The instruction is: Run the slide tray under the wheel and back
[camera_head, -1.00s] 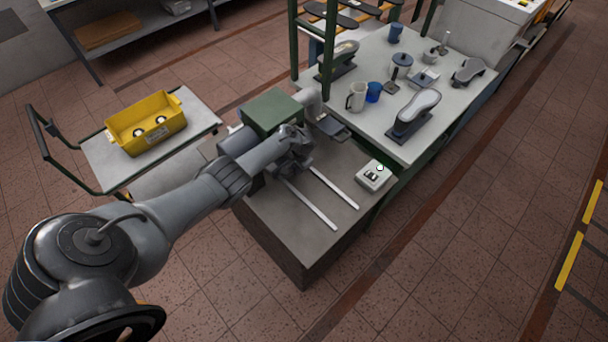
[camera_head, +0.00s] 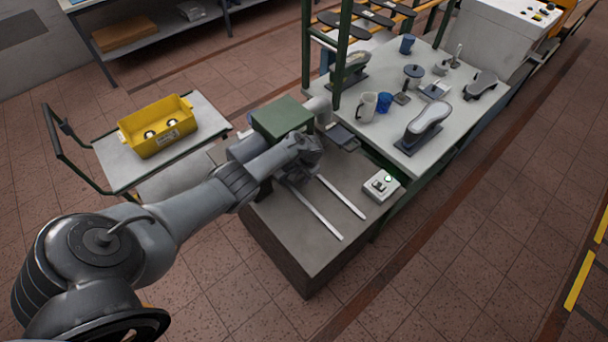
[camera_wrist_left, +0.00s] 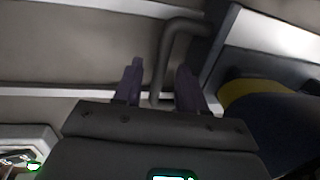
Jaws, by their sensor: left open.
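My left gripper (camera_head: 302,176) is over the near end of the grinding machine, at the far ends of two pale slide rails (camera_head: 318,212). In the left wrist view its two fingers (camera_wrist_left: 160,88) are apart, with a bent grey handle bar (camera_wrist_left: 172,50) between them; I cannot tell whether they touch it. The slide tray is mostly hidden behind my gripper in the head view; a pale edge beside the handle (camera_wrist_left: 222,42) may be part of it. A dark round part with a yellow band (camera_wrist_left: 240,92), perhaps the wheel, is right of the fingers. My right gripper is out of view.
A green housing (camera_head: 283,117) stands just behind my gripper. A switch box (camera_head: 381,187) with a lit green button is right of the rails. A bench (camera_head: 440,125) with mugs and shoe lasts lies beyond. A yellow bin (camera_head: 158,128) sits on a trolley at left.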

